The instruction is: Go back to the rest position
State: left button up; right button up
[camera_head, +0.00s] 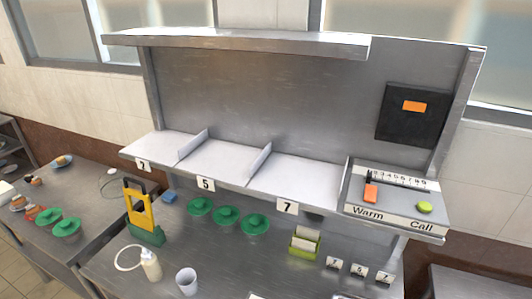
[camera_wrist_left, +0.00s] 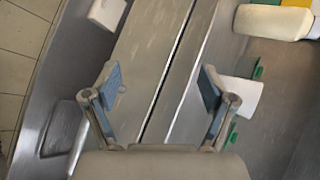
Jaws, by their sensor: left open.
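My left gripper (camera_wrist_left: 160,88) shows in the left wrist view, its two blue-padded fingers spread apart with nothing between them. It is above a grey metal surface with a dark seam (camera_wrist_left: 172,75). A white cup (camera_wrist_left: 240,98) lies in view just beyond the right finger, apart from it as far as I can tell. Neither gripper shows in the head view, and my right gripper is in no view.
The steel counter (camera_head: 225,265) holds a white cup (camera_head: 187,281), a white bottle (camera_head: 151,264), a yellow-and-black tool (camera_head: 143,210), green-lidded pots (camera_head: 227,215) and a green card holder (camera_head: 304,246). Above stands a divided shelf (camera_head: 235,165) with a Warm/Call panel (camera_head: 394,216). The shelf compartments are empty.

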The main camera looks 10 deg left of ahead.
pick_arm(q)
jog(key=s+d+f+n+g+h, duration=0.3)
jog(key=s+d+n+g+h, duration=0.25)
jog(key=s+d+n, duration=0.7)
jog(key=s+d+f+m+g, duration=0.1)
jog(key=s+f, duration=0.2)
jog(key=f, duration=1.2)
jog(key=s+f+m+g, duration=0.1)
jog(key=s+f, duration=0.1)
jog(key=f, duration=1.2)
jog(key=s+f, duration=0.7)
jog(key=f, duration=0.1)
jog(key=shift+s+a+f+h, duration=0.2)
jog(key=shift+s+a+h, duration=0.15)
jog(key=shift+a+h, duration=0.1)
